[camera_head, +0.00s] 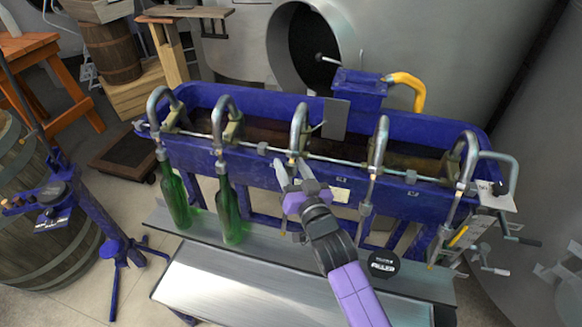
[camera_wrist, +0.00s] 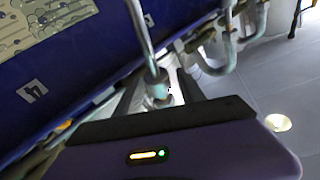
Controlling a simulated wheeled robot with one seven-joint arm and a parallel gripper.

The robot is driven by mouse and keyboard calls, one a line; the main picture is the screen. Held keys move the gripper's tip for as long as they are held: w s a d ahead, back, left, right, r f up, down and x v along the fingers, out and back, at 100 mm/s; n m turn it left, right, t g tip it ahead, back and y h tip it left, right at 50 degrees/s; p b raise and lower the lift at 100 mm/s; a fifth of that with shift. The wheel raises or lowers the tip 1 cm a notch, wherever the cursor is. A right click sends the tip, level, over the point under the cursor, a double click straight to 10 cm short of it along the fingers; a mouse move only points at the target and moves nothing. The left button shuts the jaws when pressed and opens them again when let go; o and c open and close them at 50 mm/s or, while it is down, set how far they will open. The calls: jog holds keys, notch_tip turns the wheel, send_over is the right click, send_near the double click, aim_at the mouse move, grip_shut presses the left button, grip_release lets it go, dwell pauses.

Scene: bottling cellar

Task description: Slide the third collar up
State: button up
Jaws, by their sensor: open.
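A blue filler trough (camera_head: 250,167) carries a row of several curved metal spouts. The third spout (camera_head: 298,128), counted from the left, is in the middle. My gripper (camera_head: 294,178) is open at its lower part, below the trough's front rail. In the wrist view my gripper (camera_wrist: 162,92) has its fingers on either side of a grey collar (camera_wrist: 157,87) on a metal tube. I cannot tell whether the fingers touch it. In the head view the third spout's collar is largely hidden by my gripper.
Two green bottles (camera_head: 175,200) (camera_head: 229,212) hang under the first and second spouts. The fourth spout (camera_head: 379,145) and fifth spout (camera_head: 467,160) are to the right without bottles. A metal shelf (camera_head: 235,285) runs below.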

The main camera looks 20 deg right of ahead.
jog(key=shift+d+f, duration=0.1)
jog(key=shift+f, duration=0.15)
jog(key=shift+s, duration=0.25)
jog(key=s+b, duration=0.1)
jog(key=s, duration=0.6)
jog(key=shift+s+r, duration=0.2)
